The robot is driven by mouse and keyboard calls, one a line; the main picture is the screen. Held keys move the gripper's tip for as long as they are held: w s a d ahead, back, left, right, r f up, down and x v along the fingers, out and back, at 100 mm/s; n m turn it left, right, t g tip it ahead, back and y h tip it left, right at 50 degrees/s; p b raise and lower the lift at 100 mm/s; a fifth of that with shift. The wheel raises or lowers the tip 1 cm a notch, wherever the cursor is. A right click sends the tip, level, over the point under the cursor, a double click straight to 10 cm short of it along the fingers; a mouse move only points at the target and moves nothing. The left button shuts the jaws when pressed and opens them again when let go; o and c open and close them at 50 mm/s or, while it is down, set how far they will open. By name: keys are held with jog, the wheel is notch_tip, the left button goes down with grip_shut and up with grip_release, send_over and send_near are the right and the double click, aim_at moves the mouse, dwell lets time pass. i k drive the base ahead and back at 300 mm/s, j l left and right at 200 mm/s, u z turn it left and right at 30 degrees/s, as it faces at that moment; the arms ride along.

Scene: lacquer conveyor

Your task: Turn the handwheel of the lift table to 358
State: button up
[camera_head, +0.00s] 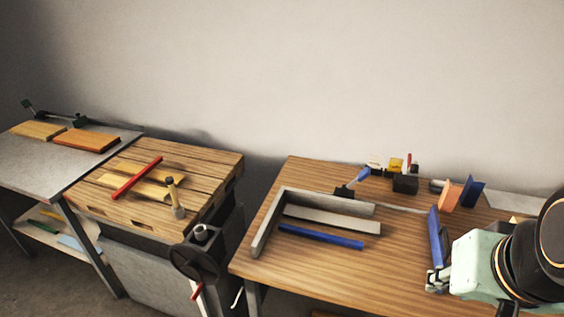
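A dark handwheel (184,268) with a red handle (196,291) sits at the front right of the middle bench (218,162), which has a thick slatted wooden top. I cannot make out any scale or number by the wheel. My gripper (435,279) is at the right, over the front part of the right-hand wooden table, well apart from the handwheel. My pale green wrist partly hides it, so its opening is unclear. A blue upright piece (436,238) stands just behind the gripper; I cannot tell whether they touch.
A red bar (137,178), boards and a mallet (176,200) lie on the middle bench. The right table (300,262) bears a grey L-shaped frame (268,220), a blue bar (321,237) and small items behind. A grey table (45,160) stands left. A narrow gap separates bench and right table.

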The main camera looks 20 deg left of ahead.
aim_at(196, 266)
jog(key=l+u, duration=0.1)
jog(key=u, duration=0.25)
jog(key=i+l+u, duration=0.1)
jog(key=u, duration=0.3)
jog(key=l+u, duration=0.2)
jog(key=u, duration=0.15)
jog(key=l+u, duration=0.25)
jog(key=u, duration=0.25)
jog(key=i+l+u, duration=0.1)
jog(key=l+u, duration=0.2)
jog(key=u, duration=0.15)
jog(key=l+u, duration=0.5)
